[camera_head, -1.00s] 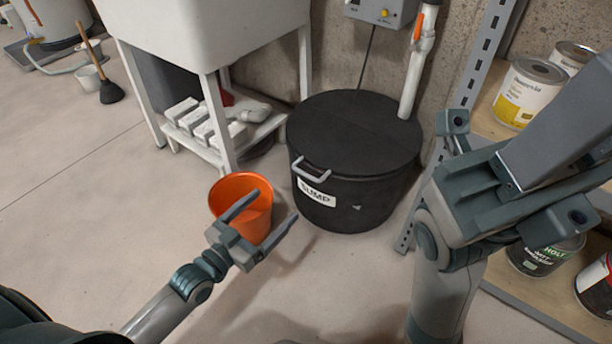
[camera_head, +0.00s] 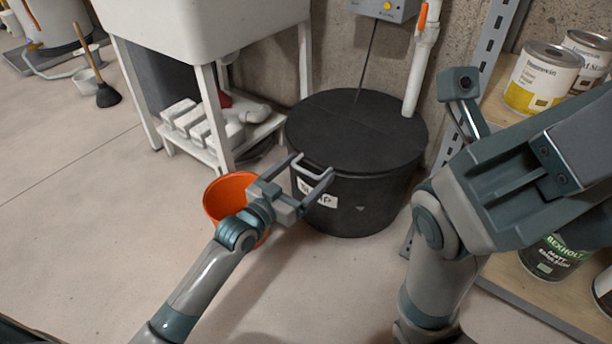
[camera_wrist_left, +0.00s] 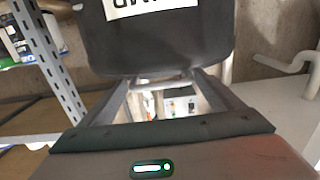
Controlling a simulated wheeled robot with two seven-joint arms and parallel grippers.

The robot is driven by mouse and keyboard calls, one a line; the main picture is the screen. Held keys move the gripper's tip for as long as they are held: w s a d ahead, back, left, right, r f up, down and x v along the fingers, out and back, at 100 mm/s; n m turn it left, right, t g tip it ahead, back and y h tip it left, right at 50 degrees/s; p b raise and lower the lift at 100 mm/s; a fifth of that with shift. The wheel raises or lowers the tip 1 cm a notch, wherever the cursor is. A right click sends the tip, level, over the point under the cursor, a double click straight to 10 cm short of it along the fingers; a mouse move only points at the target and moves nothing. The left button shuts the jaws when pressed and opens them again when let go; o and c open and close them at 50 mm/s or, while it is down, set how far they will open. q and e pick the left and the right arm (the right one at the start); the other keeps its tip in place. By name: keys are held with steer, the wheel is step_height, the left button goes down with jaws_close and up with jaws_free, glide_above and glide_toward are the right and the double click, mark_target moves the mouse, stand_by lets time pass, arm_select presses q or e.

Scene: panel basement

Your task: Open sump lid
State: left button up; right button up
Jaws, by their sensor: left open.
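The black round sump (camera_head: 355,205) stands on the floor with its flat black lid (camera_head: 350,125) lying closed on top. A grey bar handle (camera_head: 318,174) sits at the lid's front edge, above the white label. My left gripper (camera_head: 315,167) is open, with its fingertips at the handle, one on each side of it. In the left wrist view, my left gripper (camera_wrist_left: 163,84) shows two spread fingers with the handle crossing between their tips. I cannot tell whether they touch it. My right arm is large at the right; its finger state cannot be made out.
An orange bucket (camera_head: 225,195) stands just behind and beside my left gripper. A white sink stand (camera_head: 222,110) is left of the sump. A white pipe (camera_head: 418,75) rises behind it. A shelf with paint cans (camera_head: 540,80) is at the right.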

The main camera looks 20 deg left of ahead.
arm_select(q)
steer(key=shift+w, duration=0.2)
steer(key=shift+d, duration=0.1)
steer(key=c, duration=1.2)
steer(key=shift+r+p, duration=0.25)
steer(key=shift+p, duration=0.15)
